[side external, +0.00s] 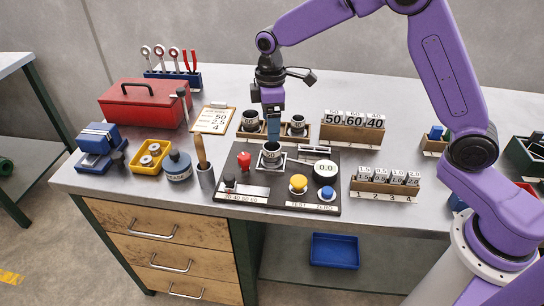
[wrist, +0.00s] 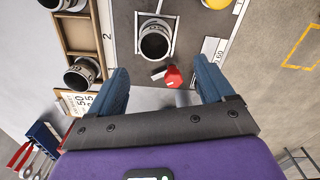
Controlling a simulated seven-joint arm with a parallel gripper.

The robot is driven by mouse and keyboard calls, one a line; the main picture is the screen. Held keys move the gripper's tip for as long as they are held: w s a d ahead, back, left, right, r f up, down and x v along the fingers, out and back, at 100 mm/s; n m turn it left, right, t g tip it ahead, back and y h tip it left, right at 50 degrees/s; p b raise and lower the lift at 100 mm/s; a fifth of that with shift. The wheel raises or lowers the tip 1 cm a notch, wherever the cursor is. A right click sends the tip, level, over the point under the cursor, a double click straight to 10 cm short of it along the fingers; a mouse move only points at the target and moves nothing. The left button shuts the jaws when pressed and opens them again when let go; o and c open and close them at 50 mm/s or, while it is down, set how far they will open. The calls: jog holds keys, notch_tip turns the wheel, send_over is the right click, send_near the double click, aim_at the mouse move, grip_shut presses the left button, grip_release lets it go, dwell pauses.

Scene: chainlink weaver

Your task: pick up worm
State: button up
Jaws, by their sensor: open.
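No thing that I can surely call a worm shows in either view. My gripper (side external: 273,130) points down over the black panel, close above a metal cup with a dark inside (side external: 271,152). In the wrist view, my gripper (wrist: 162,76) has its two blue fingers spread wide with nothing between them. The same cup (wrist: 154,44) stands upright in a light frame beyond the fingertips, apart from them. A red knob (wrist: 174,76) lies near the right finger in that view and stands on the panel's left in the side view (side external: 243,160).
The black panel (side external: 340,165) carries a yellow button (side external: 298,183), a blue button (side external: 327,193) and a round 0.0 display (side external: 325,169). Behind it, a wooden rack (side external: 285,131) holds similar cups. A wooden-handled tool stands in a grey cup (side external: 206,180). A red toolbox (side external: 148,104) is at left.

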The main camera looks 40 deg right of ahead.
send_over(271, 147)
jog(key=s+a, duration=0.2)
notch_tip(271, 147, down, 5)
jog(key=shift+s+d+r, duration=0.1)
jog(key=shift+s+d, duration=0.05)
jog(key=shift+w+d+f, duration=0.15)
jog(key=shift+d+f, duration=0.05)
jog(key=shift+f, duration=1.15)
jog(key=shift+w+d+f, duration=0.1)
jog(key=shift+d+f, duration=0.05)
jog(key=shift+f, duration=1.2)
jog(key=c, duration=1.4)
jog(key=shift+r, duration=0.15)
jog(key=shift+r, duration=0.35)
notch_tip(271, 147, up, 3)
jog(key=shift+f, duration=0.2)
jog(key=s+d+r, duration=0.1)
jog(key=s+r, duration=0.2)
jog(key=s, duration=0.1)
jog(key=s+d+r, duration=0.1)
jog(key=s+r, duration=0.2)
jog(key=s, duration=0.2)
jog(key=s+d+r, duration=0.1)
jog(key=s+r, duration=0.2)
jog(key=s, duration=0.1)
jog(key=shift+s+d+r, duration=0.25)
jog(key=shift+d, duration=0.1)
